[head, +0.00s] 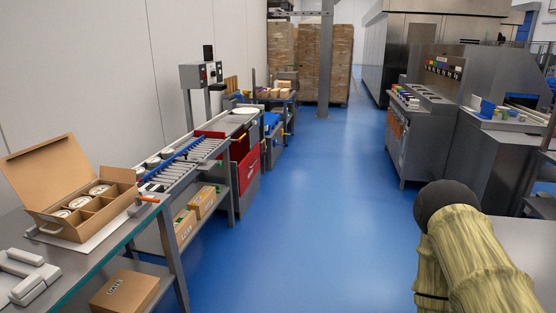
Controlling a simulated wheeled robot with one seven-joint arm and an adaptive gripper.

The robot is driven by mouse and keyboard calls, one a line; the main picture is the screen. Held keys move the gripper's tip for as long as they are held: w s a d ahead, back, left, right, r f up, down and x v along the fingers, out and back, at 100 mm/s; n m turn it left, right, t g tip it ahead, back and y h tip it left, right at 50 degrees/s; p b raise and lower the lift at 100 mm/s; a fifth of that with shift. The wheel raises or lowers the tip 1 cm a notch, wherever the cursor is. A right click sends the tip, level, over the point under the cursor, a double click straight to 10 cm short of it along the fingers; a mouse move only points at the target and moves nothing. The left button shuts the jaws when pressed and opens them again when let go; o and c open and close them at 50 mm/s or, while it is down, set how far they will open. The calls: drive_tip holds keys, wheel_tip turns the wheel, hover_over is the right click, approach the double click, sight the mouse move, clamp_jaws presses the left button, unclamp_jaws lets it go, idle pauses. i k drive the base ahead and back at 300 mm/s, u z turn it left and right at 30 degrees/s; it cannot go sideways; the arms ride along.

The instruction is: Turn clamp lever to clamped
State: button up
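What looks like the clamp lever (149,199) has an orange handle. It sits at the right edge of the workbench at left, beside the open cardboard box. The handle lies nearly flat and points right, past the bench edge. A small grey clamp body (137,208) is at its left end. It is too small to tell whether the clamp is shut. My gripper is not in view. Part of my arm, in a yellow-green sleeve with a dark rounded joint, shows at the lower right, far from the lever.
The workbench (98,262) bears an open cardboard box (62,228) with round items and a pale grey device (32,278). A closed carton (126,291) lies on its lower shelf. A roller conveyor (190,160) stands behind. The blue floor (300,215) is clear. Grey machines (425,140) stand right.

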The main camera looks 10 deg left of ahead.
sight(138, 199)
drive_tip(key=i, duration=3.85)
drive_tip(key=u, duration=2.35)
